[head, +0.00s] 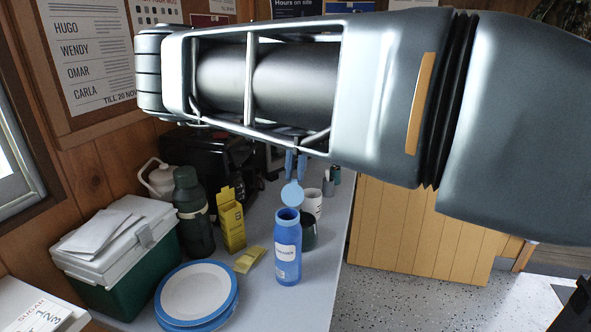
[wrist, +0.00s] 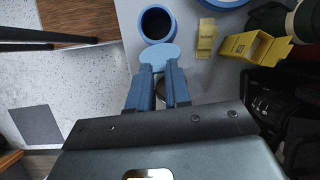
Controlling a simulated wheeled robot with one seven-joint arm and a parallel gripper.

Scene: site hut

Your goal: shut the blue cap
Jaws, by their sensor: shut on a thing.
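The blue bottle (head: 287,250) stands upright on the table with a white label on its side. Its mouth is open and shows dark inside in the wrist view (wrist: 156,24). My gripper (head: 294,158) comes down from above and behind the bottle. In the wrist view its two blue fingers (wrist: 158,72) are shut on the cap (wrist: 158,57) at its near edge. Whether a hinge joins the cap and bottle is hard to tell.
Blue-rimmed plates (head: 197,292) and a green cooler (head: 118,248) stand at the left.

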